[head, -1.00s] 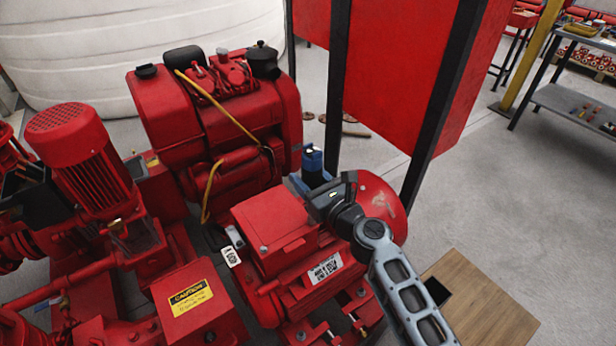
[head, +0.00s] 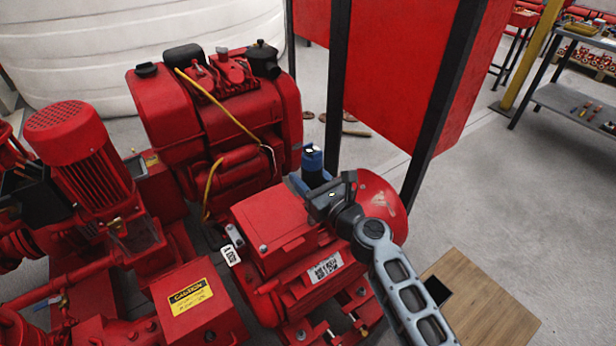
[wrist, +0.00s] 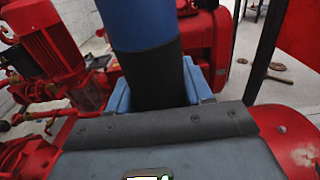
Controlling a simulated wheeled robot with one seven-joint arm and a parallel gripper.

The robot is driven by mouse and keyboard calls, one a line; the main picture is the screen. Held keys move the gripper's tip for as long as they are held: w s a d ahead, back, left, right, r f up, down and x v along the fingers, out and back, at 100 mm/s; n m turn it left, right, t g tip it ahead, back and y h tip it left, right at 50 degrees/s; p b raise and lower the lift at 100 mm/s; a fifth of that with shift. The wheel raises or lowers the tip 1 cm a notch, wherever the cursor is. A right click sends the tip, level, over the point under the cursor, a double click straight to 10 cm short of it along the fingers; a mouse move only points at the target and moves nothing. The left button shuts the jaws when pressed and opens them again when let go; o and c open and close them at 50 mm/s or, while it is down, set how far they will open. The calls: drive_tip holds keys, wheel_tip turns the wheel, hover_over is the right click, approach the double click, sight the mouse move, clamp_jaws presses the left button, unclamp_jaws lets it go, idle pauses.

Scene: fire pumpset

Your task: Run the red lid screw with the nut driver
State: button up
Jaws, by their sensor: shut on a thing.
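My gripper (head: 306,184) is shut on the nut driver (head: 313,162), which has a blue and black handle. It is held upright beyond the far right edge of the red lid (head: 272,218). The lid tops the box on the red machine, with a grey screw head (head: 263,248) at its near left corner. In the wrist view the handle (wrist: 147,60) stands between the blue fingers (wrist: 158,94). The driver's lower end is hidden, so I cannot tell whether it touches a screw.
A red engine (head: 215,125) with a yellow hose stands behind. A red motor (head: 75,150) stands at left. Dark posts and a red panel (head: 390,75) rise close behind my arm. A wooden box (head: 480,300) is at lower right. Floor is open at right.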

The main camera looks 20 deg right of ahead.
sight(308, 158)
drive_tip(key=shift+s+f, duration=0.15)
drive_tip(key=shift+f, duration=0.4)
idle(1.3)
drive_tip(key=shift+r, duration=0.3)
idle(4.1)
drive_tip(key=shift+w+r+p, duration=0.2)
drive_tip(key=shift+r+p, duration=2.85)
drive_tip(key=shift+r, duration=0.2)
